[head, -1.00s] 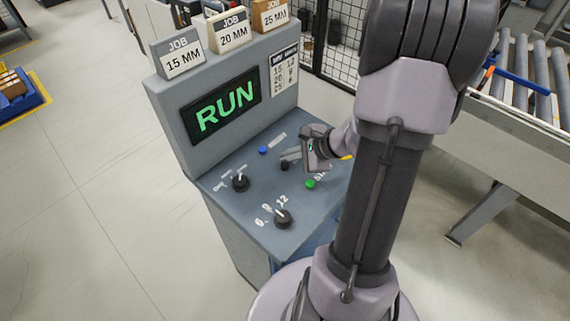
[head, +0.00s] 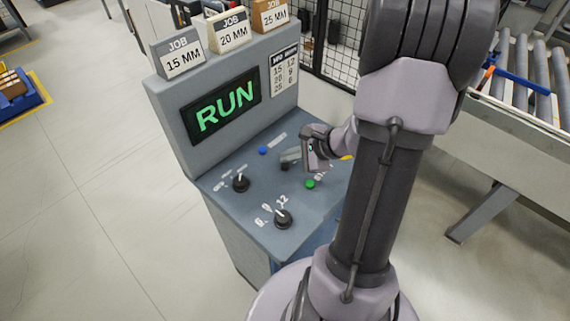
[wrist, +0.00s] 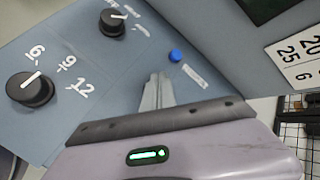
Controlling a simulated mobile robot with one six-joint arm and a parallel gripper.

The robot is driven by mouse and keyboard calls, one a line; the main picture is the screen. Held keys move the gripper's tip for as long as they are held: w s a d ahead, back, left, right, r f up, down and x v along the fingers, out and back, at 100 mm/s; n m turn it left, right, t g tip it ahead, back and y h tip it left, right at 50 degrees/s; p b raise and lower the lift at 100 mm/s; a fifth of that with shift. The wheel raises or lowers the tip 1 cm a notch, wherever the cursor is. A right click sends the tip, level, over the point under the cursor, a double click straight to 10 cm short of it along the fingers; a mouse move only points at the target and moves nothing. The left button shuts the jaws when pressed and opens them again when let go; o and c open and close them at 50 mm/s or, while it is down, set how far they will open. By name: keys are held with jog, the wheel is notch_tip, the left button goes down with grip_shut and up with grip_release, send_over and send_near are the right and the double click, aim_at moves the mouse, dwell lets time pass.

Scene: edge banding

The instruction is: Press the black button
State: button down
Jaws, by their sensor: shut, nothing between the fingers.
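The black button (head: 285,167) is a small dark round cap on the sloped grey-blue control panel (head: 222,190), between the blue and green buttons. My gripper (head: 284,158) is shut and empty, with its fingertips just behind and above the black button in the head view. I cannot tell whether they touch it. In the wrist view the closed fingers (wrist: 158,82) point at the panel. The black button does not show there.
A blue button (head: 263,150), a green button (head: 310,184) and two black knobs, one left (head: 240,183) and one in front (head: 283,218), share the panel. The screen (head: 222,105) reads RUN. Job blocks stand on top. A roller conveyor (head: 515,100) is at right.

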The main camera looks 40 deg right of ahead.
aim_at(288, 166)
jog(key=shift+f, duration=0.1)
jog(key=shift+f+b, duration=0.35)
jog(key=shift+b, duration=0.35)
jog(key=shift+f+b, duration=0.45)
jog(key=shift+b, duration=0.1)
dwell(0.4)
jog(key=shift+r, duration=0.1)
jog(key=shift+r+p, duration=0.55)
jog(key=shift+r, duration=0.25)
jog(key=shift+r, duration=0.1)
notch_tip(288, 166, up, 5)
jog(key=p, duration=0.3)
jog(key=shift+p, duration=0.35)
